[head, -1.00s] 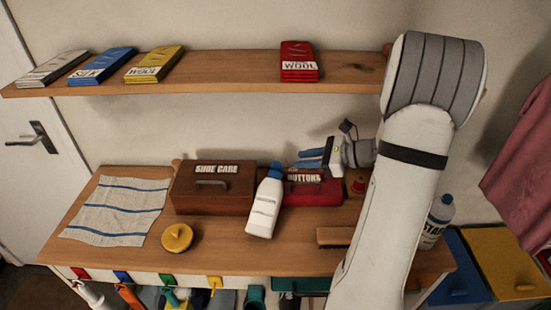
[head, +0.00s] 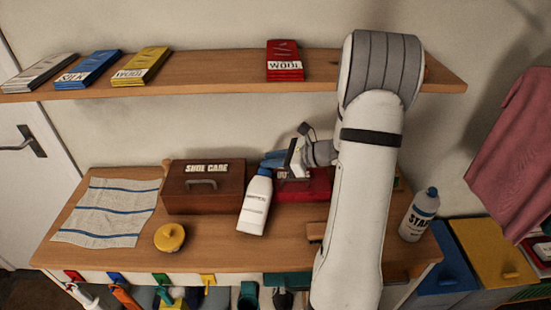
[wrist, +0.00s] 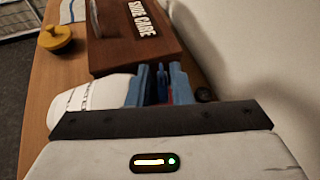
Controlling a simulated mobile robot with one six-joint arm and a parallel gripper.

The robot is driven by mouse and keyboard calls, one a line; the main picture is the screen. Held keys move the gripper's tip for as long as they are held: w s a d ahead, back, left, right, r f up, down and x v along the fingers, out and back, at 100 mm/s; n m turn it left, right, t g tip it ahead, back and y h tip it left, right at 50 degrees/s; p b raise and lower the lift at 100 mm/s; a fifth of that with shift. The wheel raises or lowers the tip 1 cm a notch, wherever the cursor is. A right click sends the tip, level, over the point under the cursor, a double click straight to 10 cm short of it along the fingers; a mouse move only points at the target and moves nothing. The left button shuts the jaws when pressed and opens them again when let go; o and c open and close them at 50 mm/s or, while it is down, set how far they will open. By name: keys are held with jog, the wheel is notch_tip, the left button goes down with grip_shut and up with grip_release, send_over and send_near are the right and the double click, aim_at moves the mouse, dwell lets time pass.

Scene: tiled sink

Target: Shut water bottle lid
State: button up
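A white bottle (head: 255,207) with a blue cap (head: 265,172) stands on the wooden counter, in front of the shoe care box and the red box. I cannot tell whether its cap is fully closed. My gripper (head: 273,160) has blue fingers pointing left, just behind and right of the cap. Whether the fingers touch the cap is unclear.
A brown shoe care box (head: 205,190) and a red box (head: 305,188) stand behind the bottle. A yellow round tin (head: 169,238) and a striped cloth (head: 105,212) lie left. A starch bottle (head: 418,216) stands right. A shelf (head: 210,74) with packets runs above.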

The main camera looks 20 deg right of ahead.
grip_shut()
jog(key=shift+f+b, duration=0.1)
jog(key=shift+b, duration=0.2)
jog(key=shift+s+a+f+b, duration=0.1)
jog(key=shift+s+f+b, duration=0.05)
jog(key=shift+b, duration=0.7)
jog(key=shift+s+a+n+b, duration=0.15)
jog(key=shift+n+b, duration=0.25)
jog(key=shift+b, duration=0.1)
jog(key=shift+r, duration=0.2)
jog(key=shift+o, duration=0.9)
grip_release()
jog(key=shift+h, duration=0.3)
